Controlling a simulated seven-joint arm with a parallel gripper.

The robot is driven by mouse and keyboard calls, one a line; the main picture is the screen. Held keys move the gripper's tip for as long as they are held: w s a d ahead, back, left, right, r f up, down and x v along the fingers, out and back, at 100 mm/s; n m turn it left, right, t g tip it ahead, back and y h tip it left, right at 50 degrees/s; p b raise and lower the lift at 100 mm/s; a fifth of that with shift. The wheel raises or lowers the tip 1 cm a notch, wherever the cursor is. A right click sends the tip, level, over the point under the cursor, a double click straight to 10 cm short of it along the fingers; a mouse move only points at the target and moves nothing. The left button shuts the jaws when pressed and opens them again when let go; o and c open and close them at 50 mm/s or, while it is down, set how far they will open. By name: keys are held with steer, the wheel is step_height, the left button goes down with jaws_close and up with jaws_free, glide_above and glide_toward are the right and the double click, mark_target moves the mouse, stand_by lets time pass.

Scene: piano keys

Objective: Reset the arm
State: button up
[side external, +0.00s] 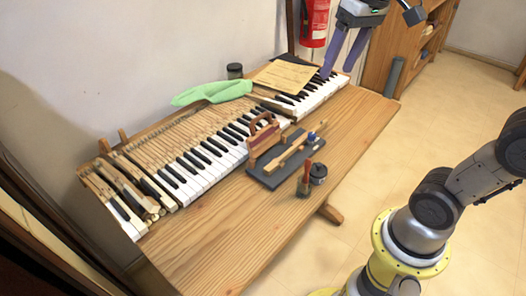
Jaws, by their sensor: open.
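My gripper (340,60) is at the top of the side external view, above the far right end of the keyboard. Its two purple fingers are apart, and no object shows between them. The piano keyboard (206,160) lies along the back of a wooden workbench, with white and black keys. The fingertips are close to the far keys (322,92); I cannot tell whether they touch. The middle of my arm is out of the picture.
A dark mat (285,160) holds a wooden tool and a wooden key stick. A small dark jar (318,174) stands beside it. A fire extinguisher (315,22) hangs behind. The bench front (225,245) is clear.

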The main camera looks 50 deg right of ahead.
steer(key=s+a+f+n+t, duration=0.2)
steer(key=s+f+n, duration=0.1)
steer(key=s+f, duration=0.6)
steer(key=shift+s+f+t, duration=0.2)
steer(key=shift+f+t, duration=0.2)
steer(key=shift+f, duration=0.15)
